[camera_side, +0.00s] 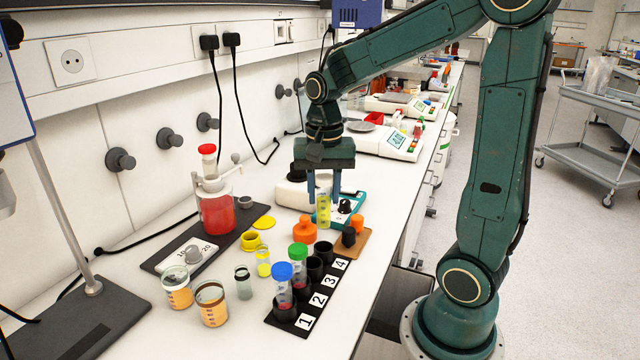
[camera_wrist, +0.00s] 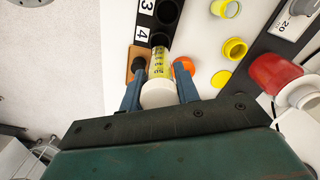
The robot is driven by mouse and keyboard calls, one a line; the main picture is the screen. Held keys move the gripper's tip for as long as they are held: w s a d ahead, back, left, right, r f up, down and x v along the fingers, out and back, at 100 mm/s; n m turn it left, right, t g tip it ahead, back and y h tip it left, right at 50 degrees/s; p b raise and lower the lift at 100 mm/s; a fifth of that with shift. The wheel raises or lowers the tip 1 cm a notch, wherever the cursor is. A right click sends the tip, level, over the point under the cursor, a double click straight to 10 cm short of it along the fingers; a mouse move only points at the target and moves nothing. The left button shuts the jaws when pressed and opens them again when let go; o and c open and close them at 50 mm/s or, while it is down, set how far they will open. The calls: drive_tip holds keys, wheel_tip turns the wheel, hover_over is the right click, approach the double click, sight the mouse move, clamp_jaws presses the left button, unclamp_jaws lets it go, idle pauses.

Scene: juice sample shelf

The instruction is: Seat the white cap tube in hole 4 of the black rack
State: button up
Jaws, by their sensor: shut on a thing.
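The white cap tube has a white cap (camera_wrist: 158,94) and a yellow labelled body (camera_side: 323,211). My gripper (camera_side: 322,192) is shut on it near the cap, and the tube hangs about upright in the side view. The black rack (camera_side: 275,325) stands below and nearer the side camera, with labels 1 to 4. A blue-capped tube (camera_side: 283,280) is in hole 1 and a green-capped tube (camera_side: 298,260) in hole 2. Holes 3 (camera_side: 314,266) and 4 (camera_side: 323,249) look empty. In the wrist view, the tube's far end overlaps the area by hole 4 (camera_wrist: 161,39).
A wooden block (camera_side: 370,240) with a black knob and an orange pot (camera_side: 304,230) stand close to the hole 4 end. Left of the rack are a small vial (camera_side: 243,284), juice beakers (camera_side: 211,307) and a red juice jar (camera_side: 216,212). The front right counter is clear.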

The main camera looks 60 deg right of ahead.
sight(324, 177)
drive_tip(key=shift+f, duration=0.15)
drive_tip(key=shift+f, duration=2.1)
drive_tip(key=shift+f, duration=2.05)
idle(0.5)
drive_tip(key=o, duration=1.1)
drive_tip(key=shift+r, duration=0.15)
wheel_tip(324, 177, up, 14)
drive_tip(key=shift+f, duration=0.25)
